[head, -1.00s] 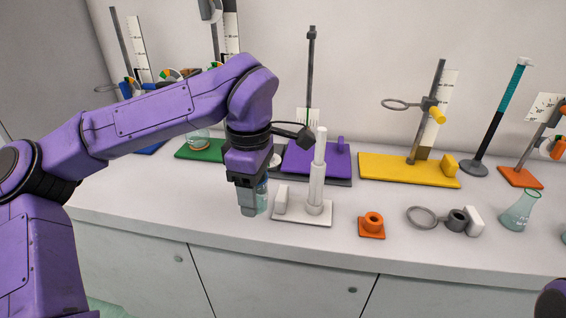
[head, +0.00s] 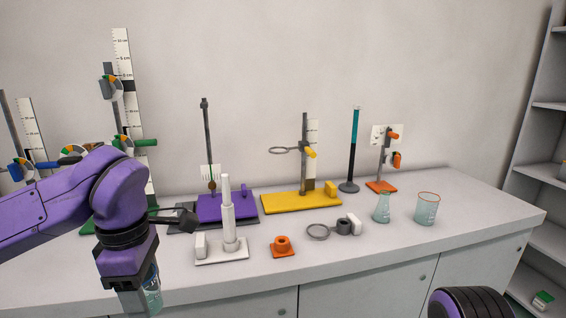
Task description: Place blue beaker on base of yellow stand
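The yellow stand has a flat yellow base (head: 285,203) at the back of the bench in the head view, with a dark upright rod, a ring and a yellow clamp. My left gripper (head: 138,300) points down at the lower left, in front of the bench edge. It appears shut on a bluish glass beaker (head: 153,291). The gripper hides much of this beaker, and its bottom is near the picture's lower edge. The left gripper is well left of and nearer than the yellow base. My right gripper is not in view; only a dark, ribbed part of that arm shows.
A white stand (head: 222,251), an orange piece (head: 282,245) and a loose ring clamp (head: 340,228) lie in front of the yellow base. A flask (head: 382,208) and another beaker (head: 427,209) stand to its right. A purple stand (head: 226,207) is to its left.

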